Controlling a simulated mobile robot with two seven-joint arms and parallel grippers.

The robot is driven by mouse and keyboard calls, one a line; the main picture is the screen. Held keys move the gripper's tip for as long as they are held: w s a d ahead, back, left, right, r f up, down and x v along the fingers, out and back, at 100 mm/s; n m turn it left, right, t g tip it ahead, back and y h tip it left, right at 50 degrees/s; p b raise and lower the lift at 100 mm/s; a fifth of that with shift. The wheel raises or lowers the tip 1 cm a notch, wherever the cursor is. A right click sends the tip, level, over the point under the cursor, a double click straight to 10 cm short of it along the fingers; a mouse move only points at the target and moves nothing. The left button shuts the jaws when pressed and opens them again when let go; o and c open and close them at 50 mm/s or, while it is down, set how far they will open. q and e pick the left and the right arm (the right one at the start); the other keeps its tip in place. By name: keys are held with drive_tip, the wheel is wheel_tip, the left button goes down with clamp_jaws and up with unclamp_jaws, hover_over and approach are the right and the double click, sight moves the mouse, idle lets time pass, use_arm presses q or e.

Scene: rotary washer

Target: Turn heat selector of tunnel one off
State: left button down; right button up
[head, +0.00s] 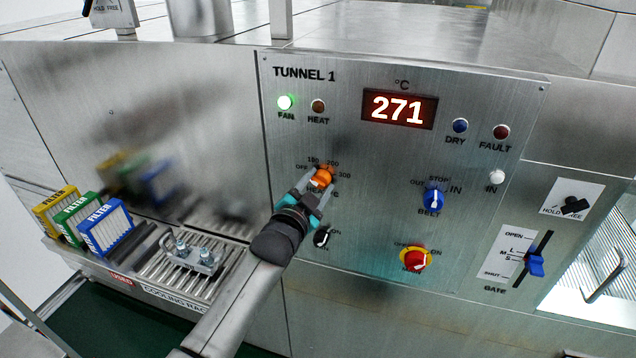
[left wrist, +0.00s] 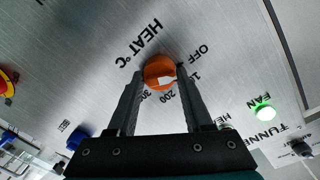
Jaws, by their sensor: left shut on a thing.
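The heat selector is an orange knob (head: 323,176) on the steel TUNNEL 1 panel (head: 345,130), with OFF and temperature numbers around it. My left gripper (head: 319,182) reaches it from the lower left and is shut on it, a finger on each side. In the left wrist view, the knob (left wrist: 158,70) sits between the tips of my left gripper (left wrist: 159,75). Its white pointer faces right, near the numeral beginning with 1, below OFF; the exact setting is hard to read. My right gripper is not in view.
The display (head: 399,108) reads 271. The FAN lamp (head: 285,102) glows green; the HEAT lamp (head: 318,106) looks dark. A blue belt knob (head: 433,198), a red-yellow switch (head: 415,259) and a black knob (head: 322,238) are nearby. Filters (head: 105,228) stand at left.

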use_arm(q)
drive_tip(key=shift+n, duration=0.5)
drive_tip(key=shift+c, duration=1.5)
unclamp_jaws()
drive_tip(key=shift+s, duration=0.1)
drive_tip(key=f+v, duration=0.1)
drive_tip(key=v, duration=1.4)
drive_tip(key=shift+r+b, duration=0.4)
drive_tip(key=shift+r, duration=0.05)
